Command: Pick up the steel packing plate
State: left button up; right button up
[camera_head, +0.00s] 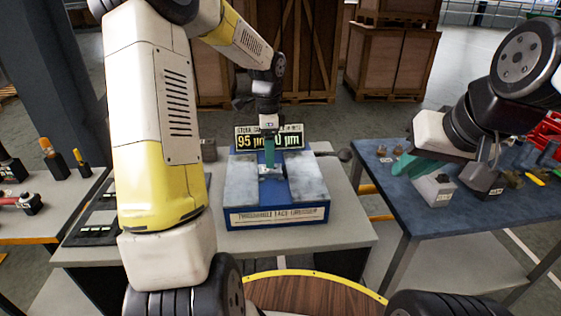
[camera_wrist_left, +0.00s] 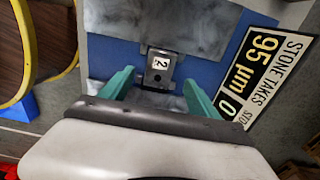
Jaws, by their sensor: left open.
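A small steel plate with a white numbered label (camera_wrist_left: 159,66), seemingly the packing plate, lies over the blue strip between two grey slabs in the left wrist view. In the head view it shows small and partly hidden (camera_head: 271,171). My left gripper (camera_wrist_left: 158,76) is open, with one green finger on each side of the plate and gaps visible between. In the head view this gripper (camera_head: 270,158) points down over the middle of the blue fixture (camera_head: 275,216). My right gripper (camera_head: 408,167) is over the blue table at the right; its finger gap is not clear.
A sign reading 95 µm (camera_head: 252,140) stands behind the fixture. The grey bench (camera_head: 345,225) carries the fixture. The blue table (camera_head: 420,215) at the right holds a labelled grey block (camera_head: 435,190) and several small parts. Wooden crates (camera_head: 388,60) stand behind.

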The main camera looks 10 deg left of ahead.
aim_at(270, 171)
pick_arm(q)
notch_tip(270, 171, down, 5)
jog(key=shift+f, duration=0.1)
grip_shut()
dwell(0.4)
